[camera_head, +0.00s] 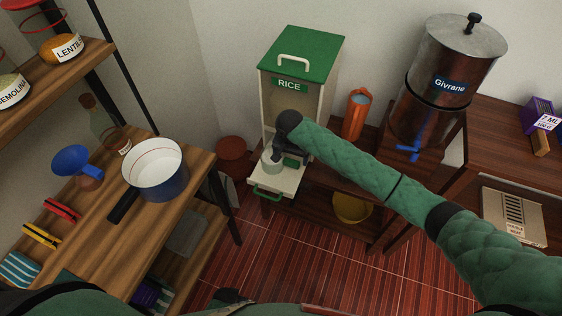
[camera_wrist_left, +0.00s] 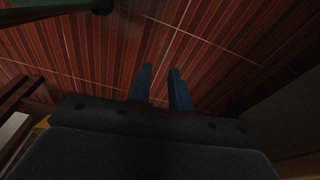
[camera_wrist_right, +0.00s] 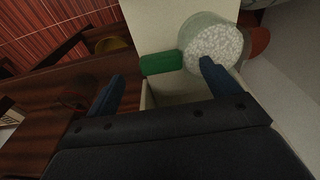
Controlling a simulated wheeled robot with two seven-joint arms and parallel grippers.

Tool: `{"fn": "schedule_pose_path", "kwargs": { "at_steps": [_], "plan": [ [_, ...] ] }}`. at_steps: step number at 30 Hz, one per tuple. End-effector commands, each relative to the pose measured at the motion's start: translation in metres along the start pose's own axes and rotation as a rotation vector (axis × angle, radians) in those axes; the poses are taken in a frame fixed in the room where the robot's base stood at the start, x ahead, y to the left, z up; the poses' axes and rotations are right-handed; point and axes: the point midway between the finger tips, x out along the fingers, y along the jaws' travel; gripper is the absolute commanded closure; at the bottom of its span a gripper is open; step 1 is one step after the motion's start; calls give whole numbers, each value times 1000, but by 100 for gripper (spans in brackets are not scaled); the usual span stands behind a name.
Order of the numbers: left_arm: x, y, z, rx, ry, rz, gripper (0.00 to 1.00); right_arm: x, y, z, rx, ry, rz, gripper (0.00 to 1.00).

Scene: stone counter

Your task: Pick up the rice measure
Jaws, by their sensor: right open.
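The rice measure, a pale, see-through cup filled with white rice (camera_wrist_right: 213,42), stands at the front foot of the rice dispenser (camera_head: 294,58). It also shows in the head view (camera_head: 270,162), partly behind my right gripper (camera_head: 281,152). In the right wrist view my right gripper (camera_wrist_right: 163,72) is open and empty. One fingertip overlaps the cup's lower edge in the picture, and the other is well to the left of it; I cannot tell whether they touch. My left gripper (camera_wrist_left: 160,70) has its fingers a little apart, empty, above the red tiled floor.
A green tab (camera_wrist_right: 161,63) is beside the cup. An orange-red canister (camera_head: 355,115) stands right of the dispenser, with a metal urn (camera_head: 452,75) beyond. The left wooden table holds a white-and-blue pot (camera_head: 153,170) and a blue funnel (camera_head: 72,160).

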Motion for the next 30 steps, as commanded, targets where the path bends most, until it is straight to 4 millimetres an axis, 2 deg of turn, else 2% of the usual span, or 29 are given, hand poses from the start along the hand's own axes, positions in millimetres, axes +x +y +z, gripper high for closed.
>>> {"fn": "schedule_pose_path", "kwargs": {
  "at_steps": [14, 24, 30],
  "plan": [
    [18, -7, 13, 6, 11, -9, 80, 30, -1, -2, 20, 1, 1, 12],
    [44, -19, 37, 18, 31, -22, 80, 62, -2, -5, 19, 1, 1, 12],
    [52, -22, 45, 21, 38, -25, 80, 76, -2, -5, 20, 2, 1, 12]
  ]
}}
